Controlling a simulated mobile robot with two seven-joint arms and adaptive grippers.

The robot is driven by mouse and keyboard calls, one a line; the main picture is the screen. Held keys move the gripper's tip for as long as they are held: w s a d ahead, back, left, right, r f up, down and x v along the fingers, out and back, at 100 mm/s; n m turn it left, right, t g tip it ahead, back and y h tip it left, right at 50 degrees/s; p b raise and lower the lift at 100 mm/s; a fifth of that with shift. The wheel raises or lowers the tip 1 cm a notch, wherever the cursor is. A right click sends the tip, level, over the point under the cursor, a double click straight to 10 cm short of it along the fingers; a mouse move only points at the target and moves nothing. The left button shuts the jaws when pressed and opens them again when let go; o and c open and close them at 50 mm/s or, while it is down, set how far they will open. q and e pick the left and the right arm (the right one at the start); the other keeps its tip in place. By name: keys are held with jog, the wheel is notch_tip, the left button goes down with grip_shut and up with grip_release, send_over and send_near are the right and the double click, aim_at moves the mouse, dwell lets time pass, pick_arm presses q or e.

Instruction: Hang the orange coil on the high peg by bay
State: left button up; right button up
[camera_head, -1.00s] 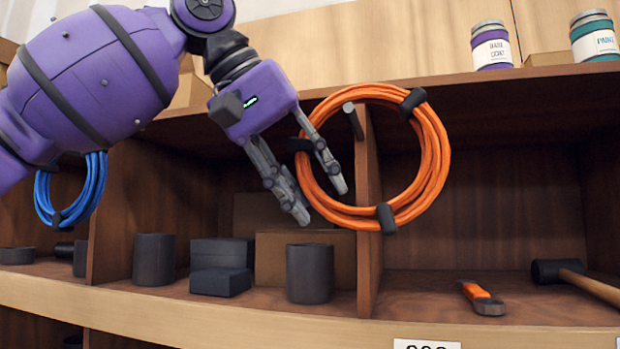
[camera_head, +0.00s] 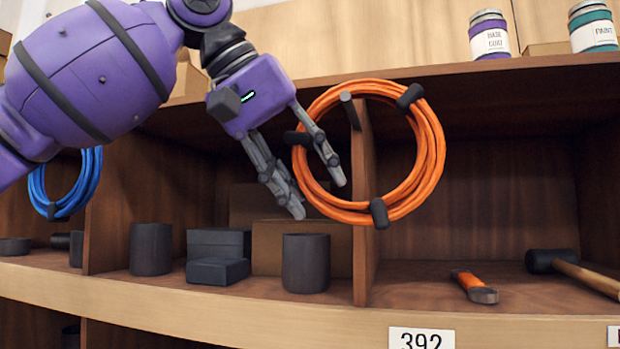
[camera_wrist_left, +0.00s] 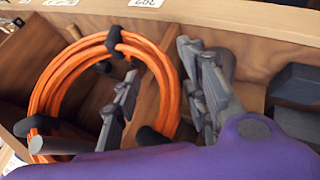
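The orange coil (camera_head: 432,160) has black bands and hangs in front of a shelf divider. The grey peg (camera_head: 347,98) juts from the divider inside the coil's loop, just under its top strands; they appear to touch. In the left wrist view the coil (camera_wrist_left: 43,93) and the peg (camera_wrist_left: 52,150) also show. My left gripper (camera_head: 318,198) is at the coil's left side, one finger inside the loop and one outside. Its fingers (camera_wrist_left: 160,95) are apart, with the coil's strands between them and a gap beside the inner finger. My right gripper is out of view.
A blue coil (camera_head: 75,190) hangs at the left. Dark cups (camera_head: 305,263) and dark boxes (camera_head: 218,256) stand in the middle bay. An orange-handled tool (camera_head: 473,285) and a hammer (camera_head: 550,261) lie in the right bay. Paint cans (camera_head: 489,38) stand on top.

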pick_arm(q)
jog(key=shift+o, duration=1.4)
jog(key=shift+f, duration=0.1)
